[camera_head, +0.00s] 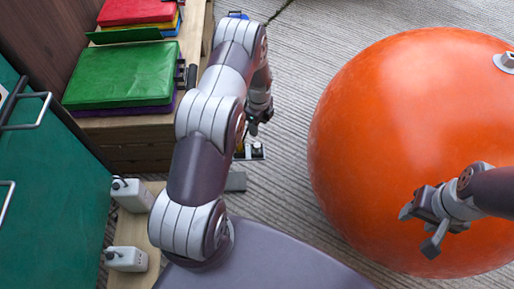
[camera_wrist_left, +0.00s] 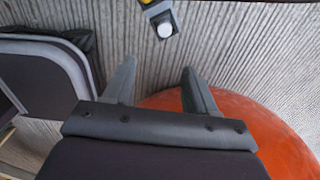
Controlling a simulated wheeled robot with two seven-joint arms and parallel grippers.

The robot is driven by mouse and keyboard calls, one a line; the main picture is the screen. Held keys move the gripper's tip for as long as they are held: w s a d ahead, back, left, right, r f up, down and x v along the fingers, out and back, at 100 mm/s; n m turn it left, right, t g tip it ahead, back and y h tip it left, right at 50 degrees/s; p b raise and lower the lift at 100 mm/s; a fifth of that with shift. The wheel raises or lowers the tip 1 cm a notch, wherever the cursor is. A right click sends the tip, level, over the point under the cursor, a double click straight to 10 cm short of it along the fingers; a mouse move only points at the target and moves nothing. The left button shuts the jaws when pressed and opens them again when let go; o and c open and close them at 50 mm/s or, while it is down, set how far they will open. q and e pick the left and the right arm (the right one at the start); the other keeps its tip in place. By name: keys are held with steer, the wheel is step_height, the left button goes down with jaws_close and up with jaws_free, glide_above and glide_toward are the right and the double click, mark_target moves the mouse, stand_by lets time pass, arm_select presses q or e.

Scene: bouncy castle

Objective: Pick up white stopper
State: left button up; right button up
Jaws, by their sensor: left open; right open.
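A white stopper-like piece (camera_head: 506,62) with a grey knob sits on the upper right of the large orange ball (camera_head: 375,120), cut by the picture edge. A small round white piece (camera_wrist_left: 165,30) on a dark base lies on the floor in the left wrist view; I cannot tell which one the task means. My left gripper (camera_head: 258,122) hangs above the floor left of the ball; its two fingers are apart and empty in the left wrist view (camera_wrist_left: 160,82). My right gripper (camera_head: 418,230) is open and empty, in front of the ball's lower right.
A wooden box (camera_head: 135,128) with green, red and other coloured pads stands at upper left. A teal cabinet (camera_head: 50,190) with handles is at left, beside white plug boxes (camera_head: 132,195).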

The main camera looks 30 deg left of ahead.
arm_select(q)
steer(key=m+b, duration=0.2)
glide_above(257, 145)
step_height(257, 145, down, 8)
steer(key=shift+w+d+r, duration=0.1)
steer(key=shift+d, duration=0.05)
step_height(257, 145, down, 5)
steer(key=shift+f+b, duration=0.15)
steer(key=shift+b, duration=1.1)
steer(key=shift+f, duration=0.35)
steer(key=shift+r, duration=0.1)
jaws_close()
